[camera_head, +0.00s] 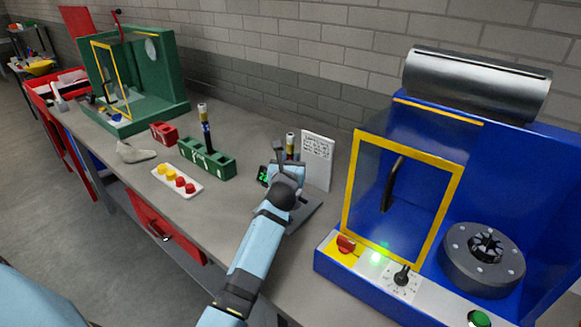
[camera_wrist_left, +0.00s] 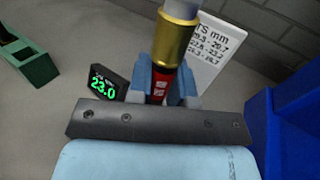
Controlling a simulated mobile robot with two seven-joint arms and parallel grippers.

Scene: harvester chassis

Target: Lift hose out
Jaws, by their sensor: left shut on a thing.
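A hose (camera_head: 290,143) with a gold fitting and pale tip stands upright at the table's middle right. In the left wrist view the hose (camera_wrist_left: 175,40) shows its gold collar and a black body with red marks. My left gripper (camera_head: 288,164) is shut on the hose below the collar; its blue fingers (camera_wrist_left: 161,88) lie on both sides. A small black gauge display (camera_wrist_left: 103,82) reading 23.0 is just left of the hose. The hose's lower end is hidden by my gripper, so I cannot tell whether it is seated or clear. My right gripper is not in view.
A white limits card (camera_head: 317,160) stands behind the hose. A blue machine (camera_head: 340,262) with a yellow-framed door is close on the right. A green rack (camera_head: 220,163) holding another hose (camera_head: 206,128), a button tray (camera_head: 160,172) and a green machine (camera_head: 155,122) are left.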

